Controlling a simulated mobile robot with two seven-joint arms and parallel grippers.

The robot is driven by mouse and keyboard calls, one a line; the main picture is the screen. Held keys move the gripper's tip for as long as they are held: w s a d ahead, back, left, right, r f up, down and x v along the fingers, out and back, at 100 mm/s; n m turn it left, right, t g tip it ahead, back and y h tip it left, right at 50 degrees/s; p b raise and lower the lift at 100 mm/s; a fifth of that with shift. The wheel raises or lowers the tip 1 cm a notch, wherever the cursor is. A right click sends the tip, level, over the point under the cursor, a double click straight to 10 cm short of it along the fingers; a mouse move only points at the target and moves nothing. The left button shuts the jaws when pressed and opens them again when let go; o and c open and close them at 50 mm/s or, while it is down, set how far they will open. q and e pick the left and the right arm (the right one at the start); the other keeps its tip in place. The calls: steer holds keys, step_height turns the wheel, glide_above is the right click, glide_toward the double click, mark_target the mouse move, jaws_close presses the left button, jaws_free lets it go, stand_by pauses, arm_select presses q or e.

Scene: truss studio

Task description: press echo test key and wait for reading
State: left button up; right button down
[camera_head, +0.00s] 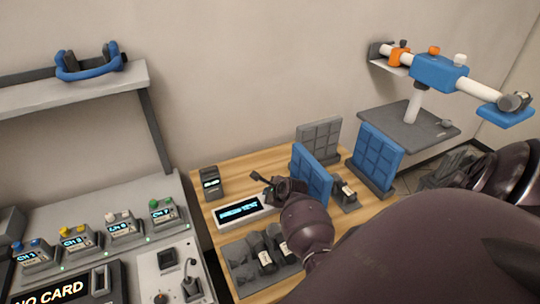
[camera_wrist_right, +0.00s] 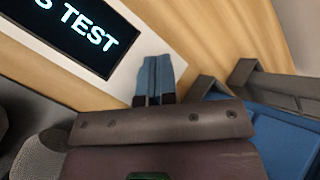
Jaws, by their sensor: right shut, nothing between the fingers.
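A white box with a lit display (camera_head: 240,210) lies on the wooden table. Its display reads something ending in "S TEST" in the right wrist view (camera_wrist_right: 88,28). My right gripper (camera_head: 270,186) is shut and empty at the box's right end. In the right wrist view its fingertips (camera_wrist_right: 155,75) are together over the white surface beside the display. They cover what lies beneath, so a key there is hidden, and I cannot tell whether they touch it. My left gripper is not in view.
Blue and grey grid panels (camera_head: 312,176) stand just right of the gripper. A grey holder with microphones (camera_head: 262,262) lies in front, and a small dark device (camera_head: 211,182) stands behind. A grey console (camera_head: 60,240) is at left.

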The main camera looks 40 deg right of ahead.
stand_by(0.6)
steer(key=shift+r+p, duration=0.7)
steer(key=shift+p, duration=0.05)
steer(key=shift+r, duration=2.5)
